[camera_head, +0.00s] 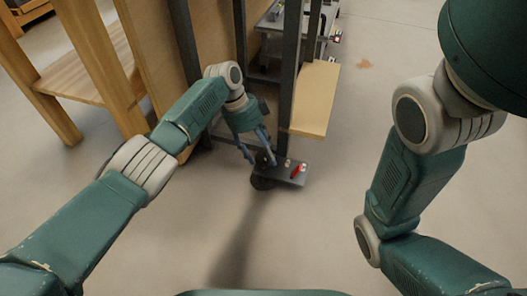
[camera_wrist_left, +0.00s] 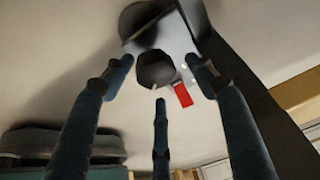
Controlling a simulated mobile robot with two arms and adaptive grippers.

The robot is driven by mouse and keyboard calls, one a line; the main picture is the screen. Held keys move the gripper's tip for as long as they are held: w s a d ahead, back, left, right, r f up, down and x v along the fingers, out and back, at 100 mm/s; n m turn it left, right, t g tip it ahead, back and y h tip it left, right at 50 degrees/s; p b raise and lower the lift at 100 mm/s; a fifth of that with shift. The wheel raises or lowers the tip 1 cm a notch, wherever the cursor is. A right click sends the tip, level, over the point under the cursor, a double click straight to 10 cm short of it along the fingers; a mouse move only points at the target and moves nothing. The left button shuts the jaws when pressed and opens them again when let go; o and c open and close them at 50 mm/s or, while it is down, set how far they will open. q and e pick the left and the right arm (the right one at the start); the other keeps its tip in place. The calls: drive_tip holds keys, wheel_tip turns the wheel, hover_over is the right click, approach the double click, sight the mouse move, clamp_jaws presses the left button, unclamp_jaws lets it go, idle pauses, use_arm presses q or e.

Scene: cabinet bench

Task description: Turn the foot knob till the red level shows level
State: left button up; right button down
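The foot knob (camera_wrist_left: 155,70) is a dark round knob at the top middle of the left wrist view. The red level (camera_wrist_left: 183,94) lies beside it on a grey plate (camera_wrist_left: 177,40); in the head view the red level (camera_head: 296,171) sits on the plate at the foot of a dark post. I cannot read the level. My left gripper (camera_head: 258,155) reaches down to the knob. In the left wrist view its three fingers (camera_wrist_left: 158,80) are spread around the knob, with gaps showing; I cannot see contact. My right gripper is out of view.
A dark round foot pad (camera_head: 262,183) is under the plate. Dark upright posts (camera_head: 290,75) and a wooden board (camera_head: 314,98) stand close by my left gripper. A wooden bench (camera_head: 88,68) is at the left. The floor in front is clear.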

use_arm(q)
drive_tip(key=shift+a, duration=0.15)
drive_tip(key=shift+w+a+r, duration=0.1)
drive_tip(key=shift+a+r, duration=0.05)
drive_tip(key=shift+r, duration=0.25)
drive_tip(key=v, duration=1.1)
